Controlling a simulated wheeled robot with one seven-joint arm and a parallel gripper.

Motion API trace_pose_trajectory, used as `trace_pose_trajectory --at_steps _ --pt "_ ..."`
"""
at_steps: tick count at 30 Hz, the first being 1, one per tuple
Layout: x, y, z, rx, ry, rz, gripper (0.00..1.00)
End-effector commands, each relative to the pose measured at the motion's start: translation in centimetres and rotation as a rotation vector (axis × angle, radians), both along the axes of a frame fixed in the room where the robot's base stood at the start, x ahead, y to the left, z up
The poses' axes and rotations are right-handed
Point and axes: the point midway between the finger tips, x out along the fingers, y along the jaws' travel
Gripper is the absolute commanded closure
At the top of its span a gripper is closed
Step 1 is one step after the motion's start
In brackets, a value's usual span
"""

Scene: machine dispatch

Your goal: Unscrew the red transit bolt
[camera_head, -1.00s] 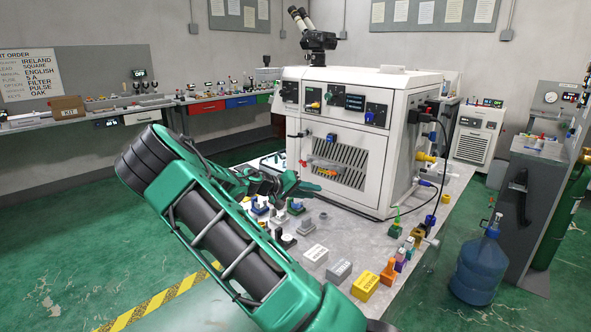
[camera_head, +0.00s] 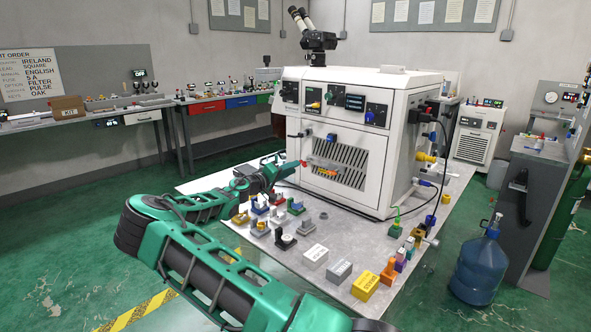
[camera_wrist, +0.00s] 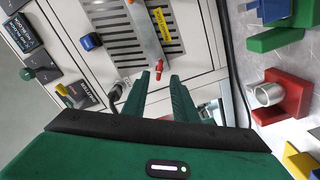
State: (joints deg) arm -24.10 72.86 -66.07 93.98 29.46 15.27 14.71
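The red transit bolt (camera_wrist: 159,68) is at the near end of a metal bar (camera_wrist: 146,35) across the vented panel of the white machine (camera_head: 345,190). It also shows as a small red spot in the head view (camera_head: 304,163). My gripper (camera_wrist: 159,78) points at this bolt, its two green fingers apart. The bolt's head is just beyond the fingertips, in line with the gap between them; I cannot tell whether they touch. In the head view my gripper (camera_head: 297,166) is close to the machine's front. Another red part (camera_wrist: 129,2) shows at the bar's far end.
A yellow label (camera_wrist: 162,24) is beside the bar. Colored fixtures (camera_head: 258,228) and labelled blocks (camera_head: 315,255) crowd the bench's front. A black cable crosses the bench top.

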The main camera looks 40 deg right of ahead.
Motion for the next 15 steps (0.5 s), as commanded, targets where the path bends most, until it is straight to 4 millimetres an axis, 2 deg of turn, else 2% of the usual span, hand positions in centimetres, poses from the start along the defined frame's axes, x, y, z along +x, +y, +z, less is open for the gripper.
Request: trace_pose_trajectory --at_steps 1,6,15 --pt "0.0 -0.9 0.0 0.000 0.000 -0.001 0.74" --pt "0.2 -3.0 -0.1 0.000 0.001 0.000 0.74" --pt "0.3 -4.2 0.0 0.001 0.001 0.000 0.74"
